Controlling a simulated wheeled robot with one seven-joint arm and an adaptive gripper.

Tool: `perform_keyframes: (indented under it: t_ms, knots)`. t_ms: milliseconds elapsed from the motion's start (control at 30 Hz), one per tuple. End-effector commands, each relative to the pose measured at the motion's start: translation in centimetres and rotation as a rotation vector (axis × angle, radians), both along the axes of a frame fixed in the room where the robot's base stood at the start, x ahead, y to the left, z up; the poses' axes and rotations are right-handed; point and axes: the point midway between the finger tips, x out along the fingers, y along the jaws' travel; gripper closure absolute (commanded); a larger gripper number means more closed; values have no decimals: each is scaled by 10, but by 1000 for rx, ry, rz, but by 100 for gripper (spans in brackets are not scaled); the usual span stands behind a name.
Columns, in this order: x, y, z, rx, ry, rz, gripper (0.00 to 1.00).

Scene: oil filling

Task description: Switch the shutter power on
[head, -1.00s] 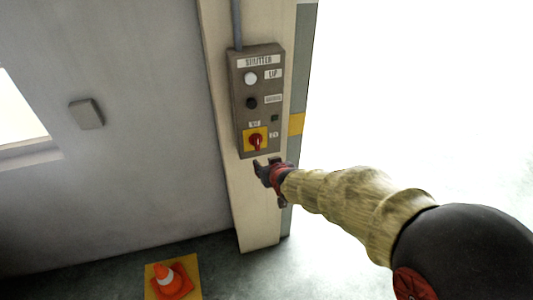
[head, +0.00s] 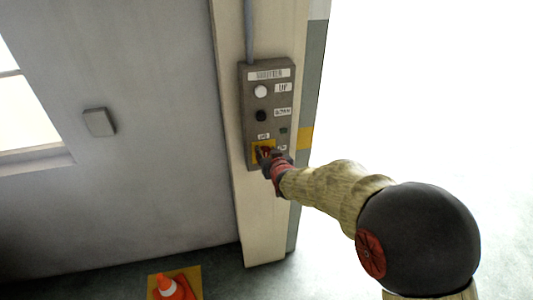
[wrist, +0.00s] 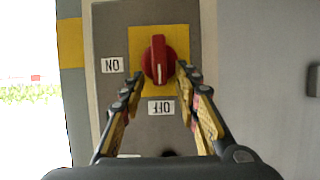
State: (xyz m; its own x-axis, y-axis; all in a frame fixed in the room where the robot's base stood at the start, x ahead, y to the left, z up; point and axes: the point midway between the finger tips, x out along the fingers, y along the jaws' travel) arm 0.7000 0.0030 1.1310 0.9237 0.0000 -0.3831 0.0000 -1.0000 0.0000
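The red rotary switch (wrist: 158,55) sits on a yellow plate (wrist: 178,35) on the grey shutter control box (head: 248,115). The wrist view is upside down. There the knob's white line points at the OFF label (wrist: 161,107), and the ON label (wrist: 112,65) is to the left. My gripper (wrist: 160,74) is open, with a finger on either side of the knob's near end. The right fingertip looks very close to the knob; I cannot tell whether it touches. In the head view my gripper (head: 268,157) hides most of the switch.
The box also carries a white UP button (head: 261,91), a black DOWN button (head: 261,116) and a small dark green lamp (head: 283,130). It hangs on a cream pillar (head: 265,225) beside the bright opening. An orange cone (head: 168,287) stands on the floor at lower left.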

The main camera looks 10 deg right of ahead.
Motion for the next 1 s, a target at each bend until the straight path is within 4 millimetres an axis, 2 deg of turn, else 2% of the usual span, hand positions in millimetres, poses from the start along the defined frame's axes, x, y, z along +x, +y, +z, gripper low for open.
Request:
perform_keyframes:
  t_ms: [333,900,1000]
  knots:
    - [4,0,-2,0,0,0,68]
    - [4,0,-1,0,0,0,100]
    - [4,0,-1,0,0,0,100]
